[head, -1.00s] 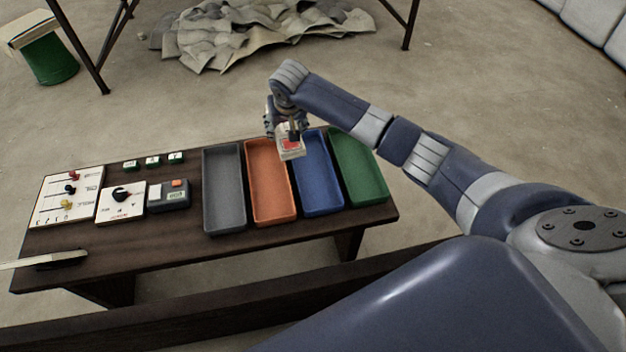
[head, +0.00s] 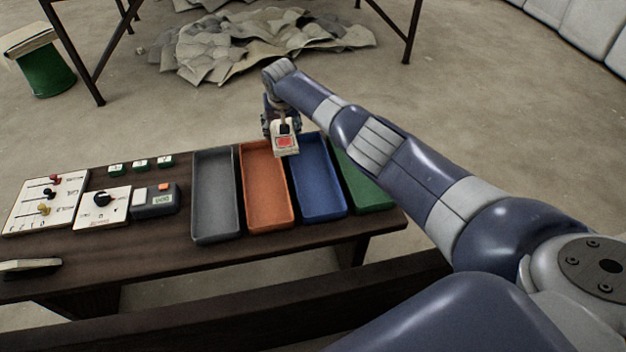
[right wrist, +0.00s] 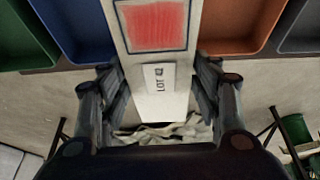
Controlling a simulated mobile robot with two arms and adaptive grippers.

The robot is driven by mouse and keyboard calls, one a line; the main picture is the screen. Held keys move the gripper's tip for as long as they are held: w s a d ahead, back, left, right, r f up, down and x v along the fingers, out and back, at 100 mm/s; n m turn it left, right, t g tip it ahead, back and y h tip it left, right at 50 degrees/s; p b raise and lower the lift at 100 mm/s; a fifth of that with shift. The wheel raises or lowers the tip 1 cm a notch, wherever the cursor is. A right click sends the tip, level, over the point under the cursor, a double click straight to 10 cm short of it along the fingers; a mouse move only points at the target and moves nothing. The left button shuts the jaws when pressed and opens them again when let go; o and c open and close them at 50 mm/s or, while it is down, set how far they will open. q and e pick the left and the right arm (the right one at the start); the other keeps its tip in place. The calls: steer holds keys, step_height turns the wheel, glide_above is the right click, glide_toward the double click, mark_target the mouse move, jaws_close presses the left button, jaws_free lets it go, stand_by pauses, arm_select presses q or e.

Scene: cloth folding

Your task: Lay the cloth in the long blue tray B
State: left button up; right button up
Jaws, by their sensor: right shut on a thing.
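My right gripper (head: 282,118) is shut on a white cloth (head: 285,151) with a red square. It is held up near the far ends of the orange and blue trays. In the right wrist view the cloth (right wrist: 122,50) hangs between my right fingers (right wrist: 160,92), with its red square and a white "LOT" tag showing. The long blue tray (head: 327,214), which I take as B, looks empty. In the right wrist view the blue tray (right wrist: 84,60) is left of the cloth. My left gripper is not in view.
The empty orange tray (head: 270,230) and grey tray (head: 216,239) lie left of the blue one. The green tray (head: 385,207) lies right, partly behind my arm. Control panels (head: 45,208) and small green blocks (head: 142,164) fill the left of the dark table (head: 150,240).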

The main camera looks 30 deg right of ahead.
steer(key=shift+s+d, duration=0.15)
steer(key=shift+s, duration=0.35)
steer(key=s, duration=0.4)
steer(key=s+d+f+p, duration=0.1)
steer(key=s, duration=0.8)
steer(key=shift+s+d+f, duration=0.2)
steer(key=shift+d, duration=0.2)
steer(key=shift+s, duration=0.55)
step_height(320, 180, down, 4)
steer(key=shift+s+d+r+b, duration=0.1)
steer(key=shift+b, duration=0.45)
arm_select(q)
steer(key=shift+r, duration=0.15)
arm_select(e)
steer(key=shift+r, duration=0.1)
